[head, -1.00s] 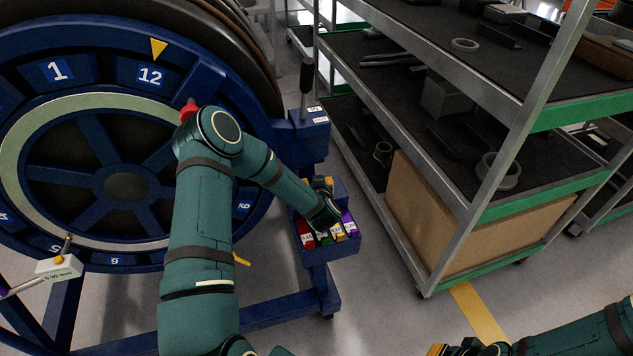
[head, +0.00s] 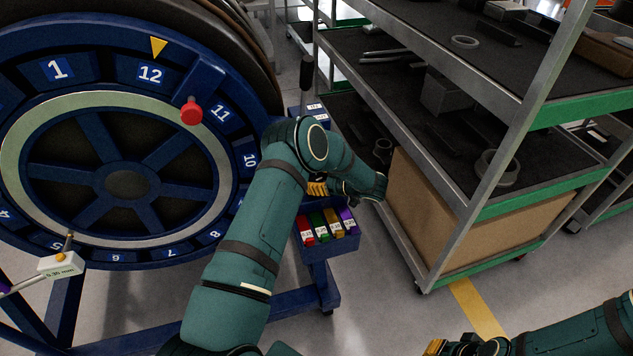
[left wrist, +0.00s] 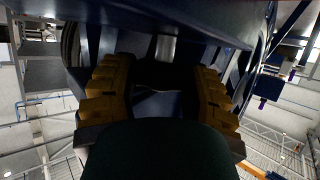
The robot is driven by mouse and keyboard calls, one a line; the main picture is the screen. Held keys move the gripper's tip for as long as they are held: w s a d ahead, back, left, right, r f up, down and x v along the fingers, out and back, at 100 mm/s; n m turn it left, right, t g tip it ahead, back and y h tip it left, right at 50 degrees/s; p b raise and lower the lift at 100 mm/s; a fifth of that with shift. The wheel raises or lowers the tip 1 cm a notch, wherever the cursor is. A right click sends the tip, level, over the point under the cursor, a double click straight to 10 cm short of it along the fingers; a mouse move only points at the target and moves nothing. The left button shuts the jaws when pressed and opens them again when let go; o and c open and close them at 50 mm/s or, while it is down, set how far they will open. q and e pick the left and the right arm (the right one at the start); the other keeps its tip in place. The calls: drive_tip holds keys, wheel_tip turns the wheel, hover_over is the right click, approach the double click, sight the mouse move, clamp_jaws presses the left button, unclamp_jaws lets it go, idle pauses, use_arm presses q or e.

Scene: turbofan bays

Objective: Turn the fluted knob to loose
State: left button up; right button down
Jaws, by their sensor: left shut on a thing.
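My left gripper (head: 318,188) is beside the blue bracket at the stand's right side, above the tray. In the left wrist view its yellow fingers (left wrist: 163,92) stand on both sides of a dark thing, the fluted knob (left wrist: 163,74), below a short silver shaft (left wrist: 166,47). The gripper is shut on it. The knob's flutes and any loose marking are too dark to read, and my arm hides the knob in the head view. My right gripper (head: 455,347) is partly visible at the bottom edge; its jaw opening is unclear.
A blue numbered wheel (head: 125,250) with a red knob (head: 191,111) fills the left. A blue tray (head: 333,248) of coloured labelled pieces sits below my left gripper. A black-handled lever (head: 306,80) rises above it. A shelf cart (head: 440,270) stands close on the right.

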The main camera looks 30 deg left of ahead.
use_arm(q)
drive_tip(key=shift+f+n+g+b, duration=0.1)
drive_tip(key=shift+n+g+b, duration=0.25)
drive_tip(key=shift+n+g, duration=0.8)
drive_tip(key=shift+g, duration=0.25)
drive_tip(key=shift+s, duration=0.1)
drive_tip(key=o, duration=1.2)
drive_tip(key=v, duration=1.2)
